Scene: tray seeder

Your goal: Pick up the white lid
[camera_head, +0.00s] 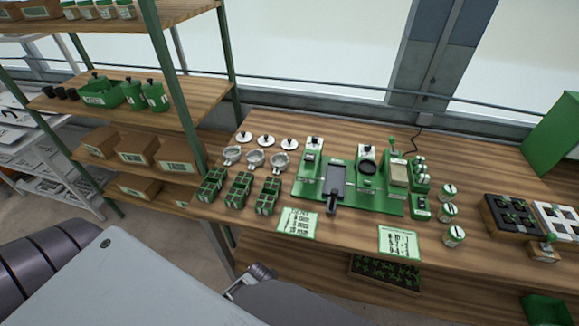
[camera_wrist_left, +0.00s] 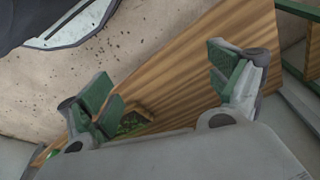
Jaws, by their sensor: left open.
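Three flat white lids with dark knobs lie in a row at the back left of the wooden table: a left one (camera_head: 244,136), a middle one (camera_head: 266,141) and a right one (camera_head: 290,143). My left gripper is open and empty in the left wrist view (camera_wrist_left: 165,92), its green-padded fingers wide apart. In the head view only a small part of it shows, low at the table's front edge and well short of the lids; my arm hides the rest. No lid shows in the left wrist view. My right gripper is not in view.
Metal round-handled cups (camera_head: 255,159) and green blocks (camera_head: 238,190) stand in front of the lids. A green machine (camera_head: 375,198) stands to their right. A shelf post (camera_head: 178,85) rises to the left. White-topped jars (camera_head: 449,211) stand farther right.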

